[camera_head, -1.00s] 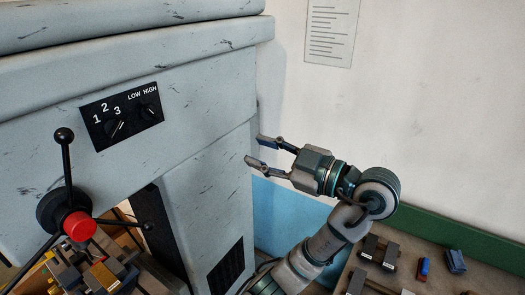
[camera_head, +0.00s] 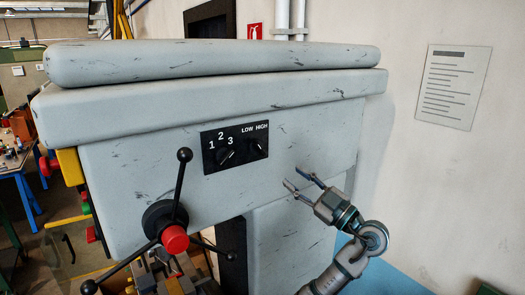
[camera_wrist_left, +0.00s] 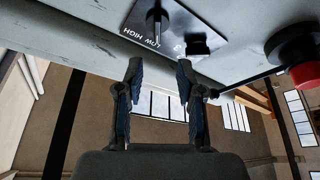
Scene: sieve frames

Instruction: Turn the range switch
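The range switch (camera_head: 257,148) is a dark knob under the words LOW HIGH, at the right of a black panel (camera_head: 238,134) on the grey machine head. A second knob (camera_head: 226,156), marked 1 2 3, sits to its left. My left gripper (camera_head: 295,177) is open and empty, below and to the right of the panel, apart from the switch. In the left wrist view the panel appears upside down; the switch (camera_wrist_left: 155,22) shows above and beyond the spread fingers (camera_wrist_left: 159,72), and the other knob (camera_wrist_left: 196,45) is to the right. My right gripper is not in view.
A three-spoke handle with a red hub (camera_head: 175,239) sticks out to the lower left of the panel; the hub also shows in the left wrist view (camera_wrist_left: 305,73). A paper sheet (camera_head: 454,86) hangs on the wall at right. The machine face right of the panel is clear.

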